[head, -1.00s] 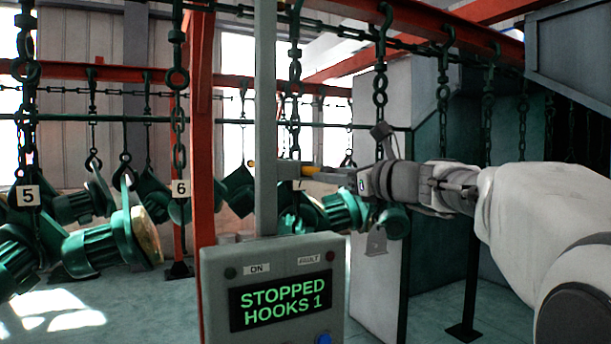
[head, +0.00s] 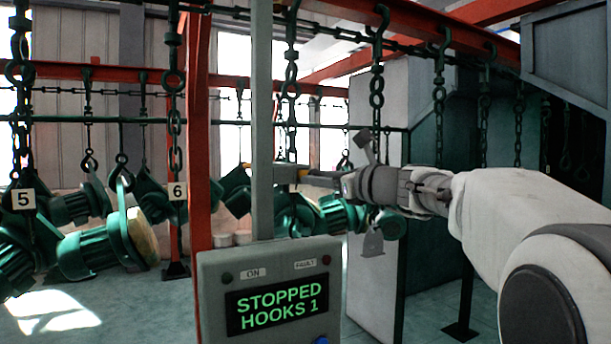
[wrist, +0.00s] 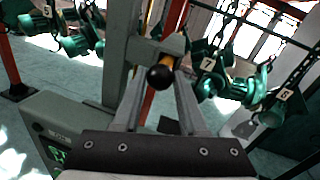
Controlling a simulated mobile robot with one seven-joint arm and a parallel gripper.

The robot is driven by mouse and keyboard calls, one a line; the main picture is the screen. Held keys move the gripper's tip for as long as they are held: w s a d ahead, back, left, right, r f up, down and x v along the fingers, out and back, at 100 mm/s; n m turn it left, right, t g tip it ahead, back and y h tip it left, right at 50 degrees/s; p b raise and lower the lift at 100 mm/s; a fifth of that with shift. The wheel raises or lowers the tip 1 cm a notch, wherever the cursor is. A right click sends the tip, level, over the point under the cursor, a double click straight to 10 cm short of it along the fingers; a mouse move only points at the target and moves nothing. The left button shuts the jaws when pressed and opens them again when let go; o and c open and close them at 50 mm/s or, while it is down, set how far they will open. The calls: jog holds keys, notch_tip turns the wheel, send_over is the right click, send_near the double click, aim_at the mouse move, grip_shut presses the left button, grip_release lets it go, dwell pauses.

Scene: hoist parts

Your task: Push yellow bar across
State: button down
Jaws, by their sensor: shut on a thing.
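The yellow bar (wrist: 168,61) has a round black knob (wrist: 160,77) at its near end. In the wrist view the bar runs away from me at the grey post (wrist: 120,50) and its bracket. My gripper (wrist: 163,82) is shut on the bar's knob end, with one finger on each side. In the head view my gripper (head: 303,173) reaches in from the right, close to the grey post (head: 262,120). A small yellow end of the bar (head: 244,165) shows left of the post. The middle of the bar is hidden by the post and bracket.
A control box (head: 268,290) below the post reads "STOPPED HOOKS 1". Green motor-like parts (head: 100,245) hang from chains and hooks at the left. More parts (head: 335,215) hang behind my gripper. A red upright (head: 198,150) stands left of the post.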

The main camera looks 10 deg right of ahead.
jog(key=shift+w+r, duration=0.1)
jog(key=shift+r, duration=0.05)
jog(key=c, duration=0.9)
grip_release()
jog(key=o, duration=0.4)
jog(key=shift+w+a, duration=0.1)
jog(key=shift+w, duration=0.15)
jog(key=shift+o, duration=0.2)
jog(key=shift+s, duration=0.1)
